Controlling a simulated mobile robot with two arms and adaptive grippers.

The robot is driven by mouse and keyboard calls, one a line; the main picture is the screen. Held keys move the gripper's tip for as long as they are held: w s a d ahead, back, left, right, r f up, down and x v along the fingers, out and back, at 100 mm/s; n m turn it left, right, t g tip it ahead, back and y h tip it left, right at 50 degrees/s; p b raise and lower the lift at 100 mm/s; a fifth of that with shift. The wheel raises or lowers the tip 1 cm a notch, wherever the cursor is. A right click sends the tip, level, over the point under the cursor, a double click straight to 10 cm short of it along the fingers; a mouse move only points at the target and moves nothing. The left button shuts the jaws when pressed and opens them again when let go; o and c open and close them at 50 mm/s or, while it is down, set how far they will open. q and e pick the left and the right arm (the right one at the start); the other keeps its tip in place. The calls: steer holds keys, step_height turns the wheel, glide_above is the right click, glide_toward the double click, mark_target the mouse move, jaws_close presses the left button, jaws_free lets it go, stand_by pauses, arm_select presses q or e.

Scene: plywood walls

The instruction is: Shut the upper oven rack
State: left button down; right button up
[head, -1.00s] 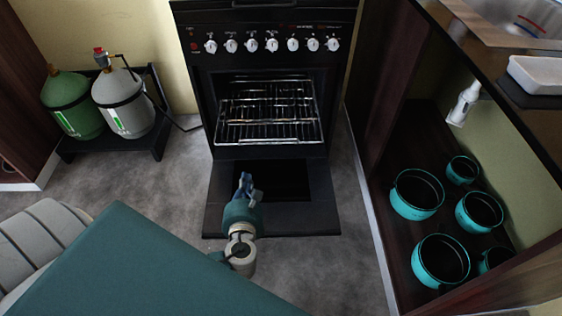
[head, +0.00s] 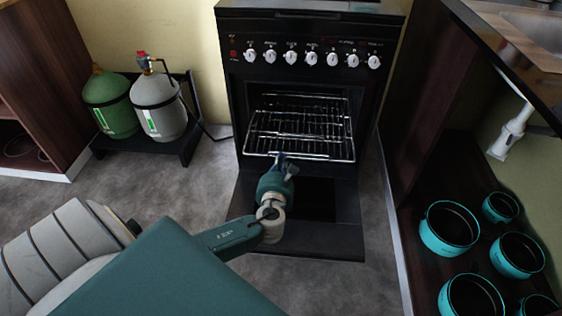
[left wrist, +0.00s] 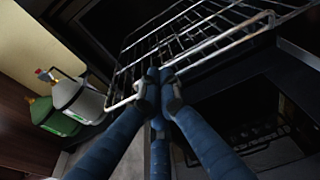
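The black oven (head: 310,28) stands ahead with its door (head: 325,240) folded down. Wire racks show in its opening; the upper rack (head: 300,125) sticks out toward me, with its front bar low in the opening. How far any lower rack reaches is hard to tell. My left gripper (head: 281,160) is just in front of that front bar. In the left wrist view the blue fingers (left wrist: 158,82) are drawn together at the front bar of the rack (left wrist: 225,42), touching or very near it. I see nothing clearly held between them. My right gripper is out of view.
Two gas bottles, green (head: 112,105) and grey (head: 160,108), stand on a black stand at left. An open cabinet with several turquoise pots (head: 448,228) is at right. Grey floor (head: 200,190) is free left of the oven door.

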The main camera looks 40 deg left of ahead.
mark_target(288, 117)
arm_select(q)
steer(key=shift+w+a, duration=0.2)
steer(key=shift+w, duration=0.05)
